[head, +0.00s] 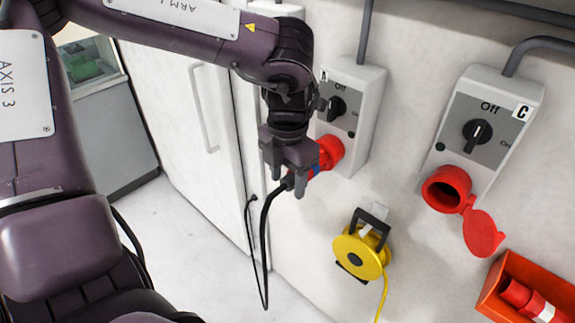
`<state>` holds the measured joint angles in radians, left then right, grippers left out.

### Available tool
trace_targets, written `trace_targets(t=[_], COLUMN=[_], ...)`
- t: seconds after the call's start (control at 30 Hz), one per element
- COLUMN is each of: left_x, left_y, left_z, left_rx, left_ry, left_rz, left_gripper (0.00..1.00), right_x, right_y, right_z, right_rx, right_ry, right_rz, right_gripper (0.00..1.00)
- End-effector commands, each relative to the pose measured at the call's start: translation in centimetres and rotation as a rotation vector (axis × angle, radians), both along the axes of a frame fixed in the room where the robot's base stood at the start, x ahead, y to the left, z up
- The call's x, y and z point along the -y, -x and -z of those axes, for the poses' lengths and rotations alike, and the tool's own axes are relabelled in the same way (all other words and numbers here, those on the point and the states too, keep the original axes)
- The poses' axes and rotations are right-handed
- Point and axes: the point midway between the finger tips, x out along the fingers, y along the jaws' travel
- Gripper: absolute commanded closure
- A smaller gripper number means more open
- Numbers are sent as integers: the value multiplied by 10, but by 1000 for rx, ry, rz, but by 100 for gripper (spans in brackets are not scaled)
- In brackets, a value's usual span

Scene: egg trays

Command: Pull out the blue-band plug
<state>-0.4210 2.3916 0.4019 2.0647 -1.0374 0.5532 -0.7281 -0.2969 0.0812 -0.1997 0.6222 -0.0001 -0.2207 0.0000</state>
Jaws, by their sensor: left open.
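A red connector (331,151) sits at the lower front of switch box A (360,105). A small patch of blue, apparently the blue band of the plug (314,171), shows beside it, mostly hidden by my gripper. A black cable (267,245) runs from behind the fingers, hangs in a loop and rises again by the cabinet. My left gripper (287,183) points down in front of the plug's rear end, fingers apart. Whether the fingers touch the plug or cable I cannot tell. My right gripper is out of view.
Switch box C (488,125) is to the right, with an empty-looking red socket (446,188) and its lid (482,233) hanging open. A yellow cable reel (348,262) hangs below. An orange-red holder (496,290) with a white-banded red plug (541,309) is lower right. A white cabinet (180,125) stands left.

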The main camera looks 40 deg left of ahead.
Motion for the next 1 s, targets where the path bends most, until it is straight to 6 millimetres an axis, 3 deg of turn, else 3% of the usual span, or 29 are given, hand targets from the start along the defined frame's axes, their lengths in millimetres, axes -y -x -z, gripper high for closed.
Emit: trace_targets(t=[0.2, 0.6, 1.0], left_x=[0, 0, -1], left_y=[0, 0, 7], left_z=[0, 0, -1], left_rx=[1, 1, 2], left_ry=[0, 0, 0], left_rz=[-1, -1, -2], left_gripper=[49, 100, 100], right_x=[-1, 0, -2], right_y=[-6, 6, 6], right_z=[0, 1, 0], right_rx=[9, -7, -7], right_ry=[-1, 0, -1], right_rz=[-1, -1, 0], right_gripper=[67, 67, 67])
